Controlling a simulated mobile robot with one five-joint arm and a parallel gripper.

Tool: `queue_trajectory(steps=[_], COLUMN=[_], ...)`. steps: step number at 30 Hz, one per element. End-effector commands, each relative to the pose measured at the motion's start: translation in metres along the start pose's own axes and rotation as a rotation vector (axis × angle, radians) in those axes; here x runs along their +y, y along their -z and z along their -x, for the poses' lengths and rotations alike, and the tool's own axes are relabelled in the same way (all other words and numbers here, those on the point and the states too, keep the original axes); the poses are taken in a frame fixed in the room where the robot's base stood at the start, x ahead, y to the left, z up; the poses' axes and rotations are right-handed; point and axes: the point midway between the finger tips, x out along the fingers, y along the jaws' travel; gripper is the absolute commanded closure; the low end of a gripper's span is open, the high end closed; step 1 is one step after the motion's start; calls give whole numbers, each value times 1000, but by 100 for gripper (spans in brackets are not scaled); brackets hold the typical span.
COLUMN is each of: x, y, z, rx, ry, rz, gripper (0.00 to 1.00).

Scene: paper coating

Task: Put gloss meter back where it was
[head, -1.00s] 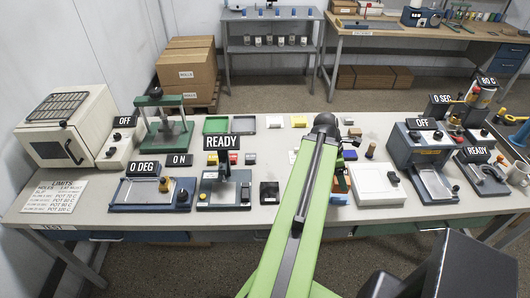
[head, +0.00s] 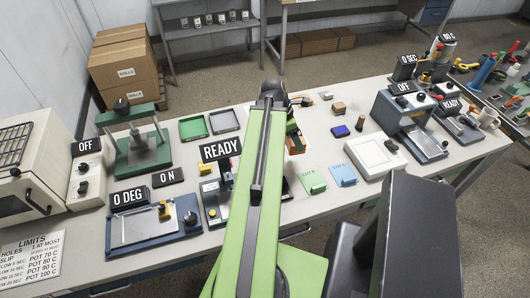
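My green arm (head: 258,180) reaches forward over the bench. My gripper (head: 294,142) is at its far end, partly hidden behind the arm, and its fingers cannot be made out. A small orange-brown piece shows at the gripper; I cannot tell whether it is a held object or part of the gripper. I cannot identify the gloss meter for certain. A small dark blue block (head: 340,131) lies on the bench to the right of the gripper. A brown block (head: 339,107) and a brown peg (head: 360,123) are near it.
A READY-labelled device (head: 211,199) is partly behind my arm. Green card (head: 312,181) and blue card (head: 343,175) lie in front. A white framed plate (head: 374,155) and an OFF-labelled machine (head: 400,113) are at right. Green tray (head: 193,128) and grey tray (head: 224,121) lie behind.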

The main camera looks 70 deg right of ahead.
Motion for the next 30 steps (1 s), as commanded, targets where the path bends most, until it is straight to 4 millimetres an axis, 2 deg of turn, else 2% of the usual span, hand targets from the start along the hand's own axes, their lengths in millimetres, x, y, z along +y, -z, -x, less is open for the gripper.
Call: queue_trajectory(steps=[1, 3, 8, 11, 18, 21, 25, 30], x=[14, 27, 35, 37, 55, 61, 66, 66], y=[-13, -22, -25, -11, 60, 85, 103, 106], z=[8, 11, 8, 2, -13, -16, -16, -14], rx=[0, 0, -1, -1, -2, -2, -2, -2], ry=[-13, -32, -48, -48, -48, -49, -47, -47], rz=[29, 75, 116, 116, 119, 118, 116, 114], gripper=[84, 84, 84, 84, 84, 84, 84, 84])
